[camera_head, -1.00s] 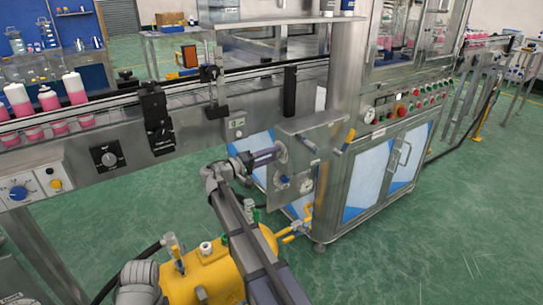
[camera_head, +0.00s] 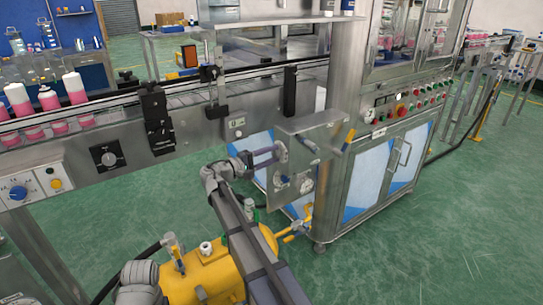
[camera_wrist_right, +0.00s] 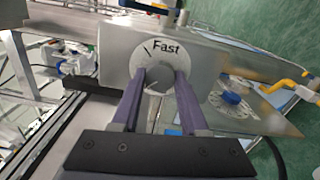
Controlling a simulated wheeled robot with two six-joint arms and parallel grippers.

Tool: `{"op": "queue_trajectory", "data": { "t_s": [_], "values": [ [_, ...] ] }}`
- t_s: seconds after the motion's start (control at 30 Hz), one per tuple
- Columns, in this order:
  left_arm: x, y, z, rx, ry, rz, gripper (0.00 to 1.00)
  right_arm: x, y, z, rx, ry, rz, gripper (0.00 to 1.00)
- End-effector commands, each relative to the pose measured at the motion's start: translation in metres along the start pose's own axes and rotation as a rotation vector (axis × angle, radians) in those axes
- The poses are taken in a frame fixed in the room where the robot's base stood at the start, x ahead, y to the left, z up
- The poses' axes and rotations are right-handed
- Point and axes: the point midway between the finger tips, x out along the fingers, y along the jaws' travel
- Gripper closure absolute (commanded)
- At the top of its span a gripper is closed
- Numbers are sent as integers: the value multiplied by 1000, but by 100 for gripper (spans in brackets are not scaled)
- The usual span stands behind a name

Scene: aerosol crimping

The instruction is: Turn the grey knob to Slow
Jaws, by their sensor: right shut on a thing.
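The grey knob (camera_wrist_right: 157,78) sits on a pale round dial on a steel box (camera_wrist_right: 205,75). The word "Fast" and a short black tick show on the dial in the right wrist view. The word "Slow" is not visible. My right gripper (camera_wrist_right: 160,82) has its two purple fingers on either side of the knob, closed on it. In the head view the right gripper (camera_head: 277,151) reaches the left face of the steel box (camera_head: 312,150), and its fingers largely hide the knob. My left gripper is not in view.
A blue knob (camera_wrist_right: 231,98) and a gauge sit on the lower part of the box. Yellow handles (camera_head: 348,139) stick out nearby. A conveyor with pink bottles (camera_head: 75,87) runs at left. A yellow tank (camera_head: 190,283) stands below my arm.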

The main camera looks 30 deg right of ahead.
Motion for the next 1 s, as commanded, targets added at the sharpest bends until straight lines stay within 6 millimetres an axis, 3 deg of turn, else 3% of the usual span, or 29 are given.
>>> {"op": "queue_trajectory", "data": {
  "t_s": [0.27, 0.3, 0.53, 0.83, 1.0],
  "values": [
    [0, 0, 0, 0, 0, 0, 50, -1, 0, -1, -2, 2, -1, 100],
    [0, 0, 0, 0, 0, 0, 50, -1, 0, -1, -2, 2, -1, 52],
    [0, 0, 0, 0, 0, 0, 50, 0, 0, 0, 0, 1, -1, 26],
    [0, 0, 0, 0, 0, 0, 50, -4, 0, 0, 0, 1, 0, 26],
    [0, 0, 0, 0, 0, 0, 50, -29, 0, 0, 0, 4, 0, 26]
  ]
}}
